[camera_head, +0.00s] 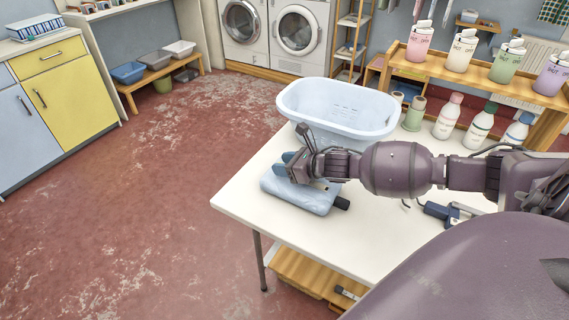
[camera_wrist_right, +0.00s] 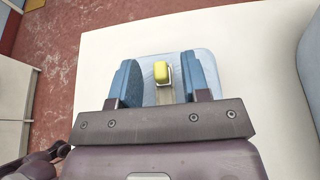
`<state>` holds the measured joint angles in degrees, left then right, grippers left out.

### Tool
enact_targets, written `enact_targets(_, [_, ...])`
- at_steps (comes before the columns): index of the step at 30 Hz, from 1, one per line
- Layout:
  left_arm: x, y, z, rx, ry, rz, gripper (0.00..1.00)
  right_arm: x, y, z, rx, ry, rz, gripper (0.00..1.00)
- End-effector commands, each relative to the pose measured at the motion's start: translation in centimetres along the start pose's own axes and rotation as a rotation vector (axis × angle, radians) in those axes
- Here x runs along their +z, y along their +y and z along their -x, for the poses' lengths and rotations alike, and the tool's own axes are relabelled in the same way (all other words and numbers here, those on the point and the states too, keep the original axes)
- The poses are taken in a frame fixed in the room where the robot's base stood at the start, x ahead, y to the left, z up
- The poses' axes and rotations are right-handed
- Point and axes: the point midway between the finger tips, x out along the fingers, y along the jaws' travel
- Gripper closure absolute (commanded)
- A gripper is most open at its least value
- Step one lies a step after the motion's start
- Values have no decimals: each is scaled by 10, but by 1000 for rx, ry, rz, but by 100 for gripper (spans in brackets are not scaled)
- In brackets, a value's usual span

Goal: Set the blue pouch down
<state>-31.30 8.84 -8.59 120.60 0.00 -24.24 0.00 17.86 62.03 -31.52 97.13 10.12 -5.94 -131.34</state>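The blue pouch (camera_head: 308,199), pale blue and flat, lies on the white table (camera_head: 252,207) near its left end. It also shows in the right wrist view (camera_wrist_right: 149,64), under and beyond the fingertips. My right gripper (camera_head: 290,165) is over the pouch's far side. In the wrist view its two blue fingers (camera_wrist_right: 160,82) stand wide apart. A yellow-tipped piece (camera_wrist_right: 161,72) with a greyish stem shows between them, with a gap on both sides. Whether the fingertips touch the pouch is hard to tell.
A pale blue basin (camera_head: 335,108) stands behind my right arm. Several bottles, including a pink-capped one (camera_head: 448,116), stand at the back right. A dark piece (camera_head: 342,203) lies at the pouch's right end. A blue-handled tool (camera_head: 438,211) lies further right. The table's front left is bare.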

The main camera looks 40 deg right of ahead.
Motion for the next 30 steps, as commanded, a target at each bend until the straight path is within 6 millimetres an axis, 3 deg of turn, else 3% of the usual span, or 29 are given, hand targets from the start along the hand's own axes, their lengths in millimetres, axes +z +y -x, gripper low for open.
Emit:
enact_targets(11, [-5,2,1,-2,9,10,57,2,0,8,-1,0,1,57])
enact_targets(30, [-17,-4,11,-9,25,7,57,4,0,99,-1,-1,2,57])
